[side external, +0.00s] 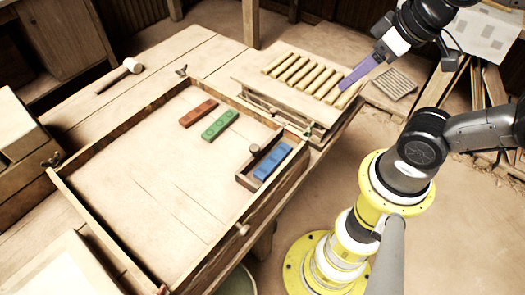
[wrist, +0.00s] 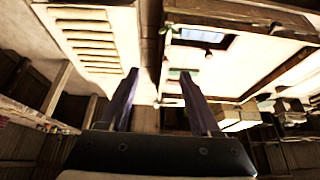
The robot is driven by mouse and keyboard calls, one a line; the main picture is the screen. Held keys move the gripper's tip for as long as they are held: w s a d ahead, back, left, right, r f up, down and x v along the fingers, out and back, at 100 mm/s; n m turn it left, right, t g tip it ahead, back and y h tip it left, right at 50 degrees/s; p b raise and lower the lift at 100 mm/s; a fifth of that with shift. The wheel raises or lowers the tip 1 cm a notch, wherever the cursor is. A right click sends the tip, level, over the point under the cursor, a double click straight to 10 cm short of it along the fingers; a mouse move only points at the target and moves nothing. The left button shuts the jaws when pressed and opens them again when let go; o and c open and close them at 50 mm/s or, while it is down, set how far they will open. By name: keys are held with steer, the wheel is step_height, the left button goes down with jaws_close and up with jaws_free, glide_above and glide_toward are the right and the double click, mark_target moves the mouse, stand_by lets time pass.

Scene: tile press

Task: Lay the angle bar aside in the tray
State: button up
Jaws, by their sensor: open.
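The dark brown angle bar (side external: 246,167) appears to be the L-shaped piece with a round knob, lying along two sides of a blue tile (side external: 272,161) at the right of a large walled wooden frame (side external: 99,222). A shallow pale tray-like box (side external: 48,266) shows partly at the lower left; I cannot tell whether it or the large frame is the tray. My gripper (side external: 346,86) is open and empty, its purple fingers above the slatted board, away from the bar. In the wrist view, my gripper (wrist: 158,72) has its fingers apart with nothing between them.
A red tile (side external: 198,113) and a green tile (side external: 220,124) lie near the frame's far side. The slatted board (side external: 303,99) stands beyond the frame. A mallet (side external: 121,74) lies on the bench at upper left. The frame's middle is clear.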

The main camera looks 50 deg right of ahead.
steer(key=w+a+f+m+g+y, duration=0.4)
steer(key=w+a+m+g+y, duration=0.25)
steer(key=a+m+y, duration=0.2)
steer(key=w+d+f+m+y, duration=0.1)
steer(key=w+f+m+y, duration=0.2)
steer(key=w+f+m, duration=0.25)
steer(key=m+y, duration=0.2)
steer(key=m, duration=0.2)
glide_toward(247, 163)
steer(key=shift+t, duration=0.45)
steer(key=d+r, duration=0.2)
steer(key=d, duration=0.1)
steer(key=shift+s+d+r, duration=0.15)
steer(key=shift+s+r, duration=0.05)
steer(key=shift+s, duration=0.15)
steer(key=shift+f, duration=0.15)
steer(key=x, duration=1.3)
steer(key=shift+a, duration=0.25)
